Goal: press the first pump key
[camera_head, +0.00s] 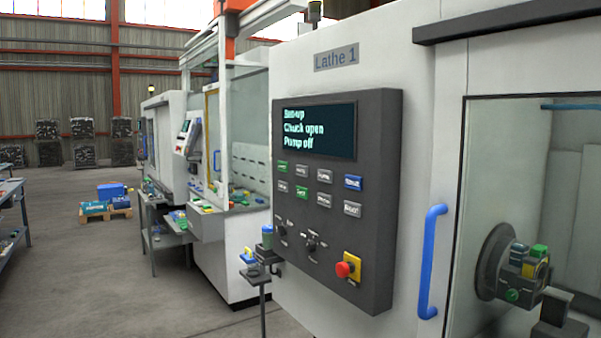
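The dark grey control panel (375,200) is on the front of the machine marked Lathe 1 (337,58). Its screen (319,130) reads "Set-up", "Chuck open", "Pump off". Below the screen are two rows of keys. The upper row has a green key (283,167), two grey keys and a blue key (353,182). The lower row has a grey key (282,186), a green key (302,192) and two more grey keys. The key labels are too small to read surely, so I cannot tell which is the pump key. Neither of my grippers is in view.
A red stop button (344,269) on a yellow base and dark knobs (311,243) sit below the keys. A blue door handle (431,262) stands to the right. A small stand (262,277) is left of the panel.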

